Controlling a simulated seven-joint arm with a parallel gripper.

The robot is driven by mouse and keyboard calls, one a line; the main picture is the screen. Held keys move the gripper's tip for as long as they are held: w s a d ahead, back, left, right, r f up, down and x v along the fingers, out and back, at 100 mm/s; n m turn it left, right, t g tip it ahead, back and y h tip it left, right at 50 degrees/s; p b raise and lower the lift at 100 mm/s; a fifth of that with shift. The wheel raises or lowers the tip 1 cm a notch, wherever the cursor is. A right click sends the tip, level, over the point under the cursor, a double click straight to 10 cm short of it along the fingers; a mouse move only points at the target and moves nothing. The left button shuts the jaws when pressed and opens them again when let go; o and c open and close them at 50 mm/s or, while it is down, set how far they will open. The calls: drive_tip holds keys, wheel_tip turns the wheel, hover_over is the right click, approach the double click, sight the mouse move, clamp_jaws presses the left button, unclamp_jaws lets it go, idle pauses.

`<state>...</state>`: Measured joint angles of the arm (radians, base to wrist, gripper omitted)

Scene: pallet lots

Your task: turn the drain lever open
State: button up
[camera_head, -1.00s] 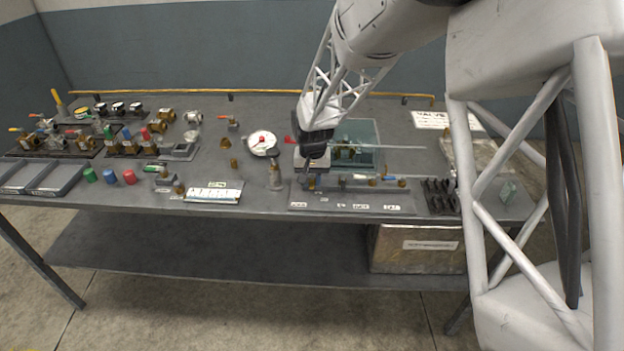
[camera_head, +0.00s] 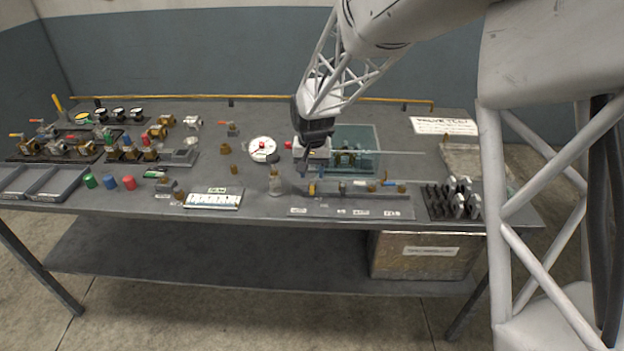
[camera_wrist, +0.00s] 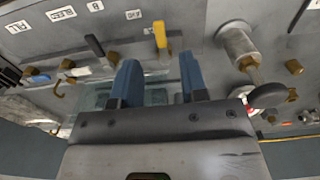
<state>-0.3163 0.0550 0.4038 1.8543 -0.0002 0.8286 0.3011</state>
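A row of small valves stands along a grey strip (camera_head: 420,208) at the front of the bench. A yellow lever (camera_wrist: 160,35) sticks up from a brass fitting in the wrist view; it shows just below my gripper in the head view (camera_head: 312,188). A black lever (camera_wrist: 95,45) stands beside it. I cannot tell which one is the drain lever, as no drain label is readable. My gripper (camera_wrist: 158,80) is open, its two blue fingers apart with nothing between them. In the head view, my gripper (camera_head: 305,165) hangs above and behind the yellow lever.
A metal cylinder (camera_wrist: 238,45) stands beside the yellow lever in the wrist view. A clear greenish box (camera_head: 368,140) sits behind the valve row. A black rack (camera_head: 440,205) is at the right, a white dial (camera_head: 262,149) at the left.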

drive_tip(key=shift+r, duration=1.25)
drive_tip(key=s+d+r+t, duration=0.1)
drive_tip(key=s+d+r, duration=0.55)
drive_tip(key=s, duration=0.25)
drive_tip(key=s+d+r, duration=0.6)
drive_tip(key=s+d, duration=0.6)
drive_tip(key=s, duration=0.6)
drive_tip(key=s+d+t, duration=0.1)
drive_tip(key=s+d, duration=0.2)
drive_tip(key=s, duration=0.7)
drive_tip(key=shift+s+d+r+t, duration=0.25)
drive_tip(key=shift+d+r+t, duration=0.05)
drive_tip(key=shift+d+r, duration=0.15)
